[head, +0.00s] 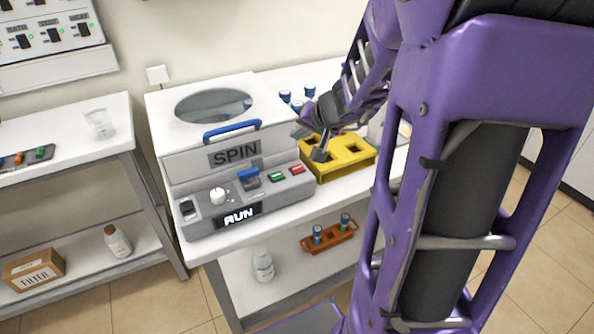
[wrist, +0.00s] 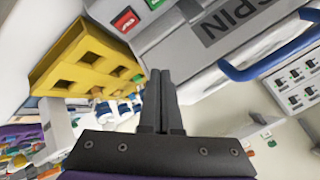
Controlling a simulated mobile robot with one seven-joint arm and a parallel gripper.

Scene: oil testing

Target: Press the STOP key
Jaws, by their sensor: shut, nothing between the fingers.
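The red key (head: 297,170) sits at the right end of the grey control panel on the SPIN machine (head: 168,160), beside a green key (head: 276,177). I take the red one as the STOP key; its lettering is too small to read. The red key also shows at the top of the wrist view (wrist: 125,19), with the green key at the edge (wrist: 152,3). The panel's display (head: 240,216) reads RUN. My gripper (head: 319,155) is shut and empty, above the yellow rack to the right of the red key and apart from it. Its closed fingers show in the wrist view (wrist: 160,75).
The yellow rack (head: 345,170) stands close against the machine's right side. The machine's lid is down, with a blue handle (head: 232,129). Blue-capped tubes (head: 297,104) stand behind the rack.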

